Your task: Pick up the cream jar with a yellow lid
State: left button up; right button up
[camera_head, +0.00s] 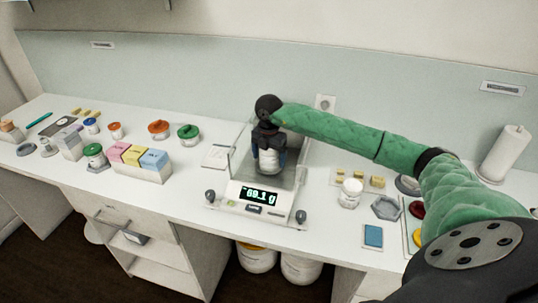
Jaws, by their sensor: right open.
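My right gripper (268,150) points down over the digital scale (238,207), its jaws open around the upper part of a white jar (268,163). The jar stands upright on the scale, and the display reads 69.1 g. The gripper covers the jar's top, so I cannot tell its lid colour. No yellow jar lid shows clearly on the counter. My left gripper is out of view.
Clear panels of the scale's shield stand close around my gripper. A white jar (350,192) and a grey hexagonal tray (386,207) are to the right.

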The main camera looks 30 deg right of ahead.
jog(key=shift+f, duration=0.15)
jog(key=c, duration=1.2)
jog(key=shift+o, duration=0.2)
